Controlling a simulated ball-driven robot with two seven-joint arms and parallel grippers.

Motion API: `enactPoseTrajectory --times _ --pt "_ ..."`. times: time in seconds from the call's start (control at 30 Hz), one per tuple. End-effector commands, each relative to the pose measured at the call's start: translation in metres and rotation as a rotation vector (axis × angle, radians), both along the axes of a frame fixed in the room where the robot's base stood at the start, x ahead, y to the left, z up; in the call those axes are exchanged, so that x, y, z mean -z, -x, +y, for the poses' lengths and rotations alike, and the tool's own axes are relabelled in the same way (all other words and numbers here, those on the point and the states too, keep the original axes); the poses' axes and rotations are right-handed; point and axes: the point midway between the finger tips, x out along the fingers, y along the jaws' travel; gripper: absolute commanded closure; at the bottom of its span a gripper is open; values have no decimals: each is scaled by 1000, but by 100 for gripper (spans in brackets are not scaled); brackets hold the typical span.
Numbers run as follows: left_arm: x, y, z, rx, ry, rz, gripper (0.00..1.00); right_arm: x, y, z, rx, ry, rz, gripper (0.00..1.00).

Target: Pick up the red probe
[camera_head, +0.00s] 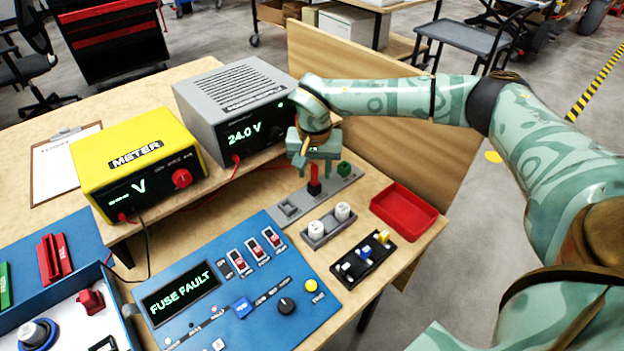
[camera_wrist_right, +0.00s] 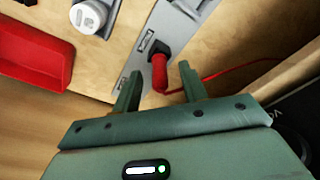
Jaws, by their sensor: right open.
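The red probe (camera_head: 314,174) stands upright in a black socket on a grey metal strip (camera_head: 332,191). A red wire runs from its area toward the power supply. My right gripper (camera_head: 312,164) is above the strip, fingers pointing down around the probe's upper part in the head view. In the right wrist view, the red probe (camera_wrist_right: 159,72) shows between and just beyond the two open fingertips (camera_wrist_right: 159,80). The fingers are apart, with a gap on both sides of the probe. My left gripper is not in view.
A green block (camera_head: 345,169) is on the strip near my right gripper. A red tray (camera_head: 404,209), a holder with white caps (camera_head: 328,228) and a black connector block (camera_head: 361,260) are nearby. The grey power supply (camera_head: 235,100) and yellow meter (camera_head: 138,160) stand behind left.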

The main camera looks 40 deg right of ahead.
Motion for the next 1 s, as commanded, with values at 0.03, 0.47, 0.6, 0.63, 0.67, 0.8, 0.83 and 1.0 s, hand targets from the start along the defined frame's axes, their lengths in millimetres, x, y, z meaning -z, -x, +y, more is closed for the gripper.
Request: enactPoseTrajectory --times 0.03,0.47,0.6,0.63,0.67,0.8,0.83,1.0 --pt "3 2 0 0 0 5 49 6 -1 0 0 0 0 57" --pt "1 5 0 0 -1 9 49 3 -1 0 0 0 -3 100" --pt "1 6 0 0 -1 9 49 4 -1 0 0 0 -3 100" --pt "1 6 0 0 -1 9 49 4 -1 0 0 0 -3 100" --pt "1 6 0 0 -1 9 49 4 -1 0 -1 0 -3 100" --pt "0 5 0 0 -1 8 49 2 -1 0 0 0 -3 100" --pt "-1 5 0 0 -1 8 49 0 -1 0 0 0 -3 100" --pt "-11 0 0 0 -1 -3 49 -20 -1 0 0 0 -6 100"
